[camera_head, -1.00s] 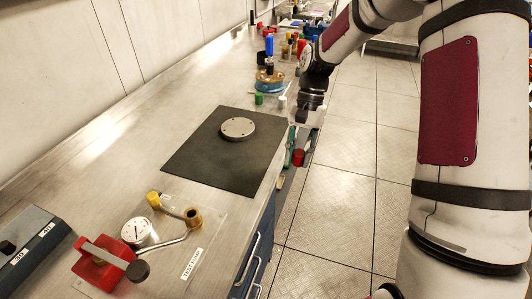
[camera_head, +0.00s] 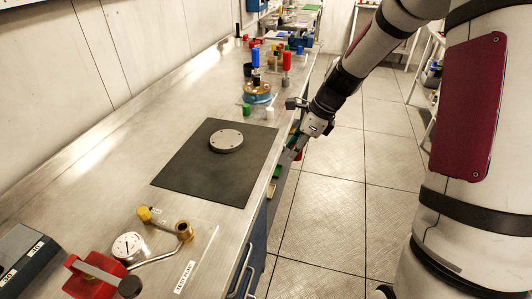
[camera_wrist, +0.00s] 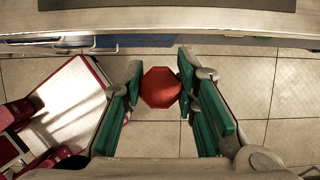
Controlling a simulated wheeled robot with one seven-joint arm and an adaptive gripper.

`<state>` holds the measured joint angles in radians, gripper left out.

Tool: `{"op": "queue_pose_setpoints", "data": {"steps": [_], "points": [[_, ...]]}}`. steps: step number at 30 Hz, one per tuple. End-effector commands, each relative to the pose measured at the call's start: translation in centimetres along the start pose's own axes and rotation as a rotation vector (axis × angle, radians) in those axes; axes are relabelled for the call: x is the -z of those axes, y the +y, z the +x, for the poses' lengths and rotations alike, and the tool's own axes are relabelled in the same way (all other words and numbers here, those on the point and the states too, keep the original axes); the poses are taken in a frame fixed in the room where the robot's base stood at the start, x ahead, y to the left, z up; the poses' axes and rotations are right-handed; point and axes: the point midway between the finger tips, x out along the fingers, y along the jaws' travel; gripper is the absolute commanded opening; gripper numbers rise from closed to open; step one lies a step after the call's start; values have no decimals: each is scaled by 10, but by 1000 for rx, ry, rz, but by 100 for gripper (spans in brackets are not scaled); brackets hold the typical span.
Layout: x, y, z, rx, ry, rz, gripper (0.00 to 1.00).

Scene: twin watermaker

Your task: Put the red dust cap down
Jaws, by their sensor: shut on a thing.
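The red dust cap (camera_wrist: 161,87) is between the fingertips of my gripper (camera_wrist: 160,84) in the wrist view. It looks like a flat red octagon, and the green-padded fingers touch it from both sides. In the head view my gripper (camera_head: 289,156) hangs over the aisle side of the bench edge, tilted down and to the left. There the cap is mostly hidden by the gripper. The floor shows behind the cap in the wrist view, with the bench edge (camera_wrist: 180,27) at the top.
A dark mat (camera_head: 185,178) on the bench carries a round grey flange (camera_head: 226,140). A gauge (camera_head: 127,246) and brass fittings stand nearer. A blue-based fitting (camera_head: 257,95), a green cap (camera_head: 246,109) and a white cap (camera_head: 270,113) stand beyond the mat. Bare steel lies left of the mat.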

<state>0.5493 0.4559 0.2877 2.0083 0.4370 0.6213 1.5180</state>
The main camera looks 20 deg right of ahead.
Motion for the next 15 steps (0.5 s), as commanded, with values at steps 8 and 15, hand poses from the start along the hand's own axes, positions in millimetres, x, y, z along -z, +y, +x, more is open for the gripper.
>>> {"op": "queue_pose_setpoints", "data": {"steps": [8,15], "points": [[-58,-8,31,-2,-1,-5,0],[-78,-11,42,-2,0,-1,0]]}}
